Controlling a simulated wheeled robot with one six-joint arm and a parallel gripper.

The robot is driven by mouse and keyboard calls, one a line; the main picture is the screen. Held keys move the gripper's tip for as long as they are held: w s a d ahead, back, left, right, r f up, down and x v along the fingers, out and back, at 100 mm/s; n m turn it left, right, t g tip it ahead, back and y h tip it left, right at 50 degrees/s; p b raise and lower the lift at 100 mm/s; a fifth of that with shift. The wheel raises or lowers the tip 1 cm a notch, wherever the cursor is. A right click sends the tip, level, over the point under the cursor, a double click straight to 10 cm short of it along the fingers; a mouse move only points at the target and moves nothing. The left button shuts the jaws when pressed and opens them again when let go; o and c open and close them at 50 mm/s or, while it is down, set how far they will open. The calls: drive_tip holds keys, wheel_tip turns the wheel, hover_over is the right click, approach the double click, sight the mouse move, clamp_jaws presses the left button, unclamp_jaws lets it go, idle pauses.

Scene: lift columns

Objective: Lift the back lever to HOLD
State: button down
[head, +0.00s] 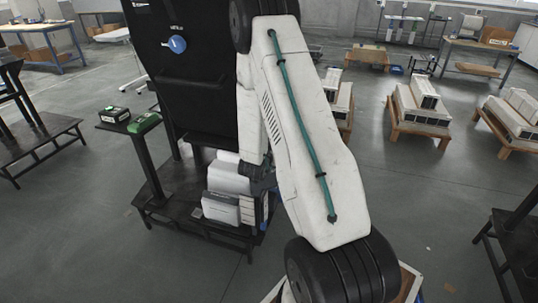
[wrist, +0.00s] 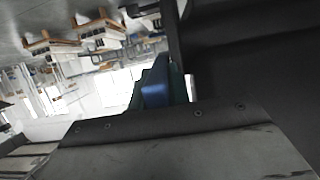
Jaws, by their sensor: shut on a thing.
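In the wrist view, my gripper (wrist: 158,98) is shut, with dark green finger parts on both sides of a blue piece. The blue piece (wrist: 154,88) appears to be the handle of the back lever. A thin dark bar stands just beside it. The lever's base and any HOLD mark do not show, so I cannot tell its angle. In the head view, my white arm crosses the middle and hides most of the gripper. A white and grey unit (head: 228,180) stands on a low black bench behind my arm.
A tall black panel (head: 185,65) with a blue round disc (head: 177,44) rises close on the left of my arm. A black stand (head: 148,160) carries green and black boxes. Wooden pallets with white blocks (head: 420,105) stand at the right. The floor between is clear.

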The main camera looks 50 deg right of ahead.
drive_tip(key=shift+w+d+r, duration=0.15)
drive_tip(key=shift+d+r, duration=0.05)
drive_tip(key=shift+r, duration=0.2)
drive_tip(key=c, duration=1.3)
unclamp_jaws()
drive_tip(key=shift+f, duration=0.1)
drive_tip(key=shift+a, duration=0.2)
drive_tip(key=s+a, duration=0.2)
drive_tip(key=a, duration=0.3)
drive_tip(key=s+a+r, duration=0.1)
drive_tip(key=s+a, duration=0.1)
drive_tip(key=a, duration=0.3)
drive_tip(key=s+a, duration=0.3)
drive_tip(key=a, duration=0.2)
drive_tip(key=shift+r, duration=0.35)
